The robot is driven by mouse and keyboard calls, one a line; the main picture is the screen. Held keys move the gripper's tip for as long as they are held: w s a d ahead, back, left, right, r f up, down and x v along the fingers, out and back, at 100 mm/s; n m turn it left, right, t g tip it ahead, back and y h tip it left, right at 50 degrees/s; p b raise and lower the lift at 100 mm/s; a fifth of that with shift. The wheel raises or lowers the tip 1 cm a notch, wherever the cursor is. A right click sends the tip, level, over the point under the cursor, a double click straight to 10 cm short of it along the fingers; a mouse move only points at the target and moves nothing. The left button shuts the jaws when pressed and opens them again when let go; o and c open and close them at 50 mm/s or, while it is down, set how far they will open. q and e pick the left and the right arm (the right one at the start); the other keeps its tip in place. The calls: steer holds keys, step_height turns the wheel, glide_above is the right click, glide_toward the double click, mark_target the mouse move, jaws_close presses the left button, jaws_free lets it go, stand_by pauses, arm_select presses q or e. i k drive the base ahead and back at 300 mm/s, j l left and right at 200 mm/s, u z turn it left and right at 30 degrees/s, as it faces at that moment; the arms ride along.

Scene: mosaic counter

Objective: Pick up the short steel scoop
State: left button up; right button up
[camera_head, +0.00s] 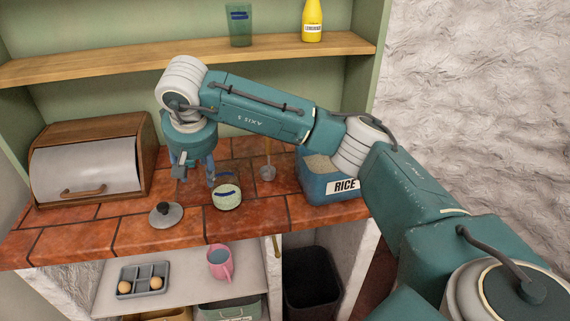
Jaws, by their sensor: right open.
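A small steel scoop (267,172) with a thin upright handle is on the tiled counter, between the glass jar and the rice bin. The arm above partly hides its handle, and I cannot tell its full length. My right gripper (196,180) points down over the counter, left of the scoop and apart from it. Its fingers are spread and nothing shows between them. My left gripper is not in view.
An open glass jar (228,198) stands just right of the gripper, with a knobbed lid (166,214) to its left. A blue rice bin (326,186) stands right. A bread box (93,162) fills the left. A wooden shelf (150,62) runs above the counter.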

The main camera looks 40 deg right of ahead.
mark_target(267, 155)
steer(key=z, duration=1.05)
